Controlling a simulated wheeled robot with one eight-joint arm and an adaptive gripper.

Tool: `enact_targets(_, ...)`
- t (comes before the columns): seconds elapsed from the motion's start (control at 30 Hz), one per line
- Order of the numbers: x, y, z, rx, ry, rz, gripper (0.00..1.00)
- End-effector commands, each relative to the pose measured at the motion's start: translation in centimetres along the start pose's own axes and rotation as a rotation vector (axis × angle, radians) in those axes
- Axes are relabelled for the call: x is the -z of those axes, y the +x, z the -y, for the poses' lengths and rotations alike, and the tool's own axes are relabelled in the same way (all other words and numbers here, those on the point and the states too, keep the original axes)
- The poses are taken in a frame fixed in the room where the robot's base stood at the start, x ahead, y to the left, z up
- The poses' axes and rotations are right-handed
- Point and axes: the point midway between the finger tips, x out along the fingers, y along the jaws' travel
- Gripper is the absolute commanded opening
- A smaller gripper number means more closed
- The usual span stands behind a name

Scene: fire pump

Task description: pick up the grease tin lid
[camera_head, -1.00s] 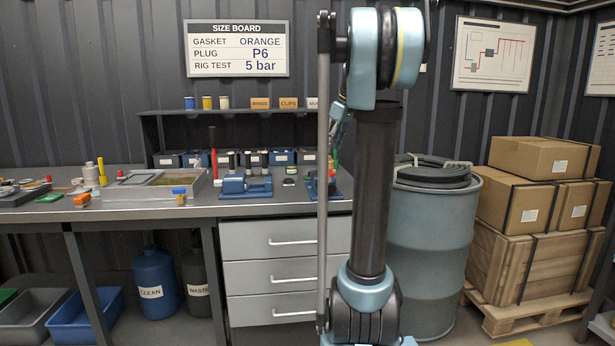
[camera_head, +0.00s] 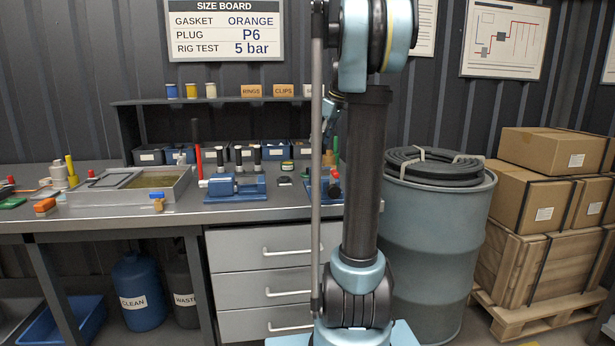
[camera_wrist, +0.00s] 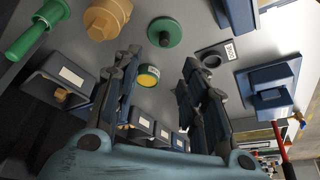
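A small round tin with a yellow label and dark green body (camera_wrist: 148,75) shows in the wrist view, between and beyond the fingers of my gripper (camera_wrist: 160,66). The gripper is open, with nothing between its fingertips. A small green and yellow tin (camera_head: 287,165) also stands at the back of the bench in the head view. I cannot clearly tell its lid from its body. A flat dark disc (camera_head: 284,181) lies in front of it. In the head view my gripper is mostly hidden behind my arm.
A blue vise-like fixture (camera_head: 235,187) stands left of the tin. A drum (camera_head: 435,235) stands right of the bench.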

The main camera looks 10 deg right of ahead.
Motion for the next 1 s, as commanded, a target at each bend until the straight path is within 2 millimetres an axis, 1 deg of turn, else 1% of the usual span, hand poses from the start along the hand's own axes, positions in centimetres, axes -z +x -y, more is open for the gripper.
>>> enact_targets(0.03, 0.1, 0.9, 0.0, 0.001, -0.001, 0.0, 0.4)
enact_targets(0.1, 0.0, 2.2, 0.0, 0.001, -0.002, 0.0, 0.4)
enact_targets(0.33, 0.1, 6.0, 0.1, 0.002, -0.002, 0.0, 0.4)
enact_targets(0.43, 0.1, 7.1, 0.1, 0.001, -0.002, 0.001, 0.4)
enact_targets(0.67, 0.1, 8.3, 0.2, 0.001, -0.002, 0.001, 0.4)
enact_targets(0.9, 0.0, 11.5, 0.6, 0.001, -0.002, 0.001, 0.4)
enact_targets(1.0, 0.0, 12.5, 0.6, 0.001, -0.002, 0.001, 0.4)
